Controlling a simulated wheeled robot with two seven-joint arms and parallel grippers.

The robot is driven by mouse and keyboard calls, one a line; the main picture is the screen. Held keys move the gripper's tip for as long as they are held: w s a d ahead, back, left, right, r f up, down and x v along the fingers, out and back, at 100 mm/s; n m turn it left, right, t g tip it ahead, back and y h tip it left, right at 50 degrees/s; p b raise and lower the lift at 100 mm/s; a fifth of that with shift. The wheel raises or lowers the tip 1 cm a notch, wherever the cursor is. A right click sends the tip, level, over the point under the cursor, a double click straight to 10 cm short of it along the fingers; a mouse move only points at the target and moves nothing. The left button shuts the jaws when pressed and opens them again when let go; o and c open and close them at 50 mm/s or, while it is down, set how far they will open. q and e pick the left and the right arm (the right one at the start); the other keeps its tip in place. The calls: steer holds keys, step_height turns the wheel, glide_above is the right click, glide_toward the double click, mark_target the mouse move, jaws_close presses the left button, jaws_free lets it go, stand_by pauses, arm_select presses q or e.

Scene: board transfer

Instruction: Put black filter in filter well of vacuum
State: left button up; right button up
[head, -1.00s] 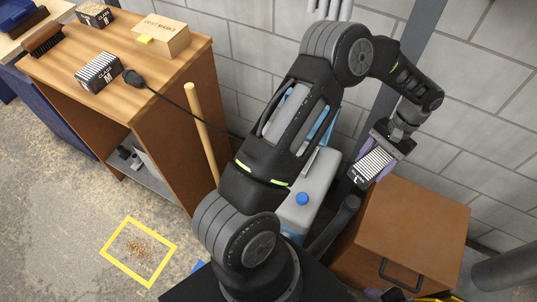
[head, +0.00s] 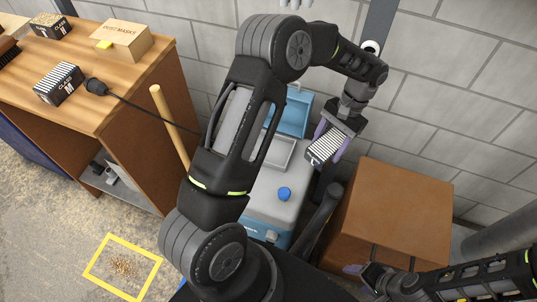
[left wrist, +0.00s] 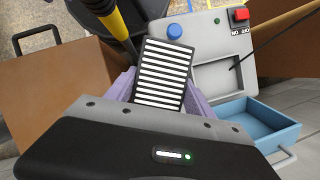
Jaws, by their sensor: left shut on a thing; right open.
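My left gripper (head: 335,135) is shut on a black filter (head: 325,147) with white pleats, held in the air just right of the vacuum. The filter also shows between purple fingers in the left wrist view (left wrist: 161,73). The grey and blue vacuum (head: 265,195) stands on the floor, partly hidden by my left arm. Its rectangular filter well (left wrist: 222,80) is uncovered and looks empty in the left wrist view. A blue drawer-like tray or lid (left wrist: 252,124) sits beside the well. My right gripper (head: 362,270) is open and empty at the lower right, in front of the brown cabinet.
A brown cabinet (head: 395,205) stands right of the vacuum. A wooden bench (head: 110,75) at left holds another striped filter box (head: 58,84), a mask box (head: 123,41) and a black plug with its cord. A wooden pole (head: 170,128) leans between bench and vacuum.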

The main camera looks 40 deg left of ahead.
arm_select(q)
steer(key=f+m+b, duration=0.1)
steer(key=m+b, duration=0.1)
steer(key=b, duration=0.2)
steer(key=f+m+y+b, duration=0.1)
steer(key=f+m+b, duration=0.1)
steer(key=b, duration=0.2)
steer(key=f+m+t+y+b, duration=0.1)
steer(key=m+b, duration=0.1)
steer(key=b, duration=0.3)
steer(key=shift+a+f, duration=0.25)
steer(key=shift+a, duration=0.1)
steer(key=s+a+m+t+y+b, duration=0.1)
steer(key=a+m+b, duration=0.4)
steer(key=a, duration=1.4)
steer(key=shift+s+f+m+t+b, duration=0.35)
steer(key=shift+m+t, duration=0.25)
steer(key=shift+m, duration=0.3)
steer(key=shift+f, duration=0.15)
steer(key=shift+y, duration=0.3)
steer(key=shift+f+b, duration=0.65)
steer(key=shift+f, duration=1.75)
steer(key=shift+f+b, duration=0.75)
steer(key=shift+f, duration=1.8)
